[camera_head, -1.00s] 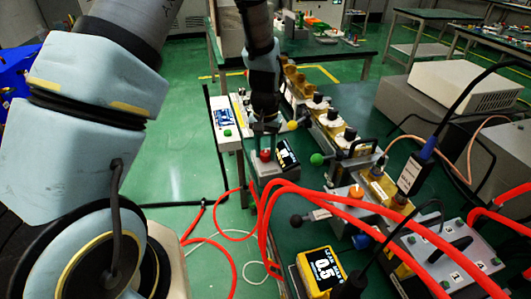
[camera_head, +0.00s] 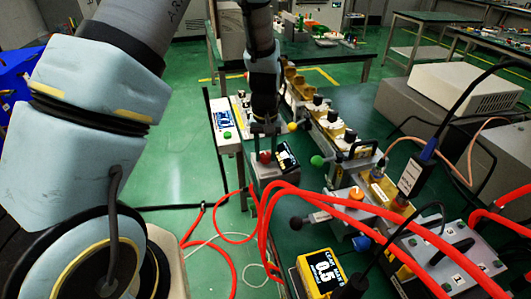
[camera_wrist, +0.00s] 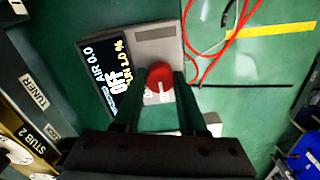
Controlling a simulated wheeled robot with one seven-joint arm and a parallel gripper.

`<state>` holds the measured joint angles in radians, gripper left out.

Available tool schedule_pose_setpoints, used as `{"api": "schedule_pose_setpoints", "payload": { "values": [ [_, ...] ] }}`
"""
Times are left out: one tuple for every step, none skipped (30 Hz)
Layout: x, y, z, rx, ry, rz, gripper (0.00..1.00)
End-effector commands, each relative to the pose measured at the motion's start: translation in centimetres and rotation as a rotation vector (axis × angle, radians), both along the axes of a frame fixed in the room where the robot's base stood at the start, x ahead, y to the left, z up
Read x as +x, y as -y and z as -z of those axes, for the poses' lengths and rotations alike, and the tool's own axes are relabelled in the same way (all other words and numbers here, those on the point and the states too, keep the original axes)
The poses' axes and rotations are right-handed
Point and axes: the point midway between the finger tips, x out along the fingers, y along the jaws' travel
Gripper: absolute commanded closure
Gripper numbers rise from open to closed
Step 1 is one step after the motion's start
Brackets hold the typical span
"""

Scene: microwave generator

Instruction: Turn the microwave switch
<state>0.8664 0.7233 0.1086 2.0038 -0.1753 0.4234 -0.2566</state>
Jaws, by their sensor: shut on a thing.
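The red switch knob (camera_head: 264,157) sits on top of a small grey box (camera_head: 275,174) on the green table. My gripper (camera_head: 265,148) points down over it from above. In the wrist view the fingers of my gripper (camera_wrist: 160,82) stand on either side of the red knob (camera_wrist: 160,73) and are shut on it. The box's dark display (camera_wrist: 105,70) lies to the left of the knob and shows "AIR 0.0" and "OFF". The knob's lower part is partly hidden by the fingers.
Thick red hoses (camera_head: 330,203) loop in front. A white display unit (camera_head: 224,122) stands left. Green floor is open farther left.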

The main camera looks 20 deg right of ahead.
Motion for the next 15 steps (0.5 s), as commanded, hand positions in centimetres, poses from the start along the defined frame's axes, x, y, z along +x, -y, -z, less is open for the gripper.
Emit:
{"api": "schedule_pose_setpoints", "payload": {
  "values": [
    [0.04,0.01,-0.03,-0.001,0.001,-0.002,1.0],
    [0.04,0.01,-0.03,-0.001,0.001,-0.002,1.0],
    [0.04,0.01,-0.03,-0.001,0.001,-0.002,0.58],
    [0.04,0.01,-0.03,-0.001,0.001,-0.002,0.55],
    [0.03,0.01,-0.03,-0.001,0.001,-0.002,0.51],
    [0.03,0.01,-0.03,-0.001,0.001,-0.001,0.47],
    [0.03,0.01,-0.03,0.0,0.001,-0.001,0.43],
    [0.03,0.01,-0.02,0.0,0.001,-0.001,0.4],
    [0.03,0.01,-0.02,0.0,0.001,-0.001,0.35],
    [0.02,0.01,-0.02,0.0,0.001,-0.001,0.32],
    [0.02,0.01,-0.02,0.0,0.0,0.0,0.29],
    [0.02,0.01,-0.02,0.0,0.0,0.0,0.29],
    [0.02,0.01,-0.01,0.0,0.0,0.0,0.29],
    [0.02,0.01,-0.01,0.0,0.0,0.0,0.29],
    [0.01,0.0,-0.01,0.0,0.0,0.0,0.29]
  ]
}}
